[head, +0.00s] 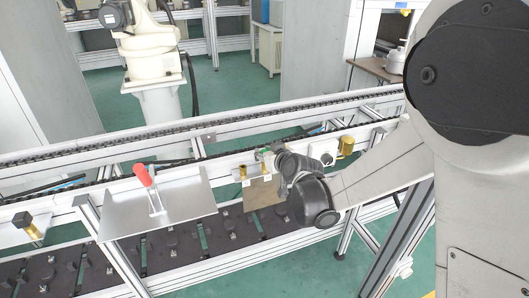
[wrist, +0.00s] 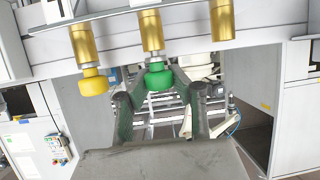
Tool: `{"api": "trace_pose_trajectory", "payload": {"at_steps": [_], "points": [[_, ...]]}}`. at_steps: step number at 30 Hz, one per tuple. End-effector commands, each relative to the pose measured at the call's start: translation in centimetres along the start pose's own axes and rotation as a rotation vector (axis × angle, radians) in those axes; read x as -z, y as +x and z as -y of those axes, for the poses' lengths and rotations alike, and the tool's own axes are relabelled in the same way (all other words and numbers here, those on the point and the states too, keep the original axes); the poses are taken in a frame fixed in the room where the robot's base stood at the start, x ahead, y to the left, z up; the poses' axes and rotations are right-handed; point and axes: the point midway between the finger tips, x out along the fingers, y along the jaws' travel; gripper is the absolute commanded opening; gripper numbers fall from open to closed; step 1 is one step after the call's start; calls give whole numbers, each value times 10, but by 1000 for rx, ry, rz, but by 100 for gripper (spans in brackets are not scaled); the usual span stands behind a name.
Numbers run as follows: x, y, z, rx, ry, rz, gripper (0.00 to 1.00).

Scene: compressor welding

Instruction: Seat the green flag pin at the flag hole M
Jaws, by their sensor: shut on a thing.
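In the wrist view, the green flag pin (wrist: 158,78) sits between the two fingers of my gripper (wrist: 158,98), which is shut on it. Its green head is in line with the middle brass cylinder (wrist: 151,30), at that cylinder's end. I cannot tell how deep the pin goes in. In the head view, my gripper (head: 273,156) is at the rail, with a bit of the green pin (head: 264,152) showing beside it. No label marks hole M in either view.
A yellow-headed pin (wrist: 93,82) is at the left brass cylinder (wrist: 83,42); the right brass cylinder (wrist: 222,20) shows no pin. Another brass cylinder (head: 346,146) is on the rail, right of my gripper.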

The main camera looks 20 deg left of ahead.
Motion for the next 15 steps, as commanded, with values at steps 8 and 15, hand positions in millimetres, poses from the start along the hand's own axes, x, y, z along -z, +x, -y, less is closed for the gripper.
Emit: {"api": "trace_pose_trajectory", "payload": {"at_steps": [8,15], "points": [[-4,2,0,0,0,0,34],[-4,1,0,0,0,0,42]]}}
